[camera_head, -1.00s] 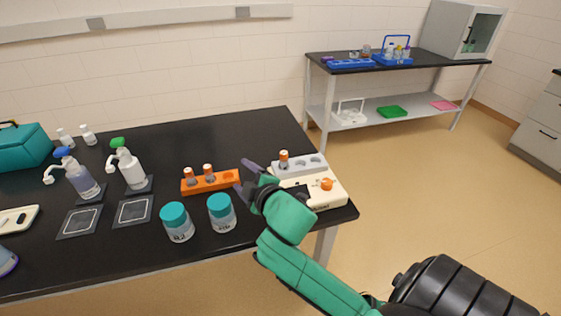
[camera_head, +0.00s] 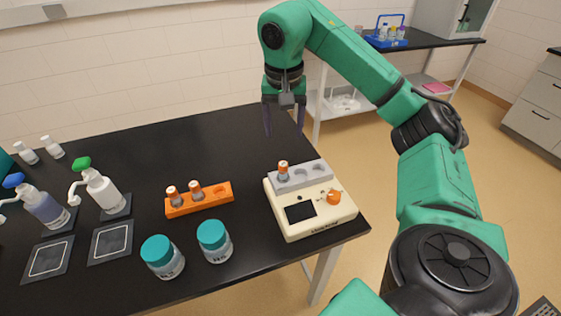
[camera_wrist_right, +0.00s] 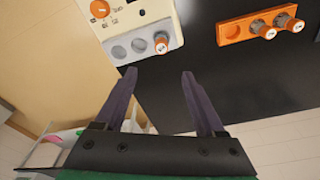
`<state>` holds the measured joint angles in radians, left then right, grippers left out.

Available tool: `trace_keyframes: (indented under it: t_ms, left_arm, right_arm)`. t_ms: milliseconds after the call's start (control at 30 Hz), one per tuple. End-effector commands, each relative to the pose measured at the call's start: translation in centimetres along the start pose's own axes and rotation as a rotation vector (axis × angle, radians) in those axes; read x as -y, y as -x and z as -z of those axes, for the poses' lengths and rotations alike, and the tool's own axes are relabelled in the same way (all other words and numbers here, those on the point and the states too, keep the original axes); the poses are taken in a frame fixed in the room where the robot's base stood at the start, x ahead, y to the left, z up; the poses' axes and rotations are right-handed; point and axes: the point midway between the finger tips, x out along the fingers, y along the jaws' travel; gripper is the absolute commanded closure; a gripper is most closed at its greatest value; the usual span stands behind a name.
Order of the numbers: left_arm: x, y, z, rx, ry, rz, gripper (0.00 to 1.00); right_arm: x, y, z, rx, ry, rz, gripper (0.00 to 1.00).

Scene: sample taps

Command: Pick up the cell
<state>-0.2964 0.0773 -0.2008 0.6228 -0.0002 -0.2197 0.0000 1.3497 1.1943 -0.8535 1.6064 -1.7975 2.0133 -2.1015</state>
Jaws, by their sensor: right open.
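A small cell with an orange-and-white cap (camera_head: 283,172) stands upright in the left hole of the grey block (camera_head: 312,174) on the cream instrument (camera_head: 330,214). Two similar cells, one on the left (camera_head: 175,197) and one beside it (camera_head: 196,191), stand in the orange rack (camera_head: 215,197), whose right hole is empty. My right gripper (camera_head: 284,128) points down above the table's back right edge, behind the instrument, open and empty. In the right wrist view its fingers (camera_wrist_right: 158,76) are apart, with the instrument's cell (camera_wrist_right: 162,43) beyond them, not touching. My left gripper is not in view.
Two teal-lidded jars, one left (camera_head: 163,257) and one right (camera_head: 214,241), stand in front of the rack. Two pump bottles (camera_head: 102,190) (camera_head: 42,206) stand at the left. The black table's back middle (camera_head: 190,145) is clear. A side bench (camera_head: 430,42) stands behind.

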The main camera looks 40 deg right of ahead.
Motion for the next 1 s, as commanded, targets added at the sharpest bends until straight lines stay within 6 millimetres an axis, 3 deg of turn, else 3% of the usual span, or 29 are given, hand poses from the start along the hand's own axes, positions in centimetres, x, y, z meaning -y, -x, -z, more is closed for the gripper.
trace_keyframes:
  t_ms: [100, 267, 467, 700, 933, 1000]
  left_arm:
    - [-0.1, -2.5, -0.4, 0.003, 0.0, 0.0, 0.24]
    - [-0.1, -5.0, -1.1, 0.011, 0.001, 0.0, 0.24]
    - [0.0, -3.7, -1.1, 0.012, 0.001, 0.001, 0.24]
    - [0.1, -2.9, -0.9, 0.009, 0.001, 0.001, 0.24]
    - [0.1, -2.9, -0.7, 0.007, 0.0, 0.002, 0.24]
    - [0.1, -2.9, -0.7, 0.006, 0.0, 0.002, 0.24]
  right_arm:
    - [0.1, -3.6, -0.4, 0.007, 0.005, -0.003, 0.29]
    - [0.2, -7.8, -0.4, 0.008, 0.006, 0.0, 0.29]
    - [0.1, -9.6, -0.3, 0.006, 0.006, 0.0, 0.29]
    - [0.0, -13.8, -0.4, 0.005, 0.006, 0.001, 0.29]
    - [0.1, -14.2, -0.4, 0.003, 0.006, 0.005, 0.29]
    - [0.1, -14.2, -0.4, 0.003, 0.006, 0.005, 0.55]
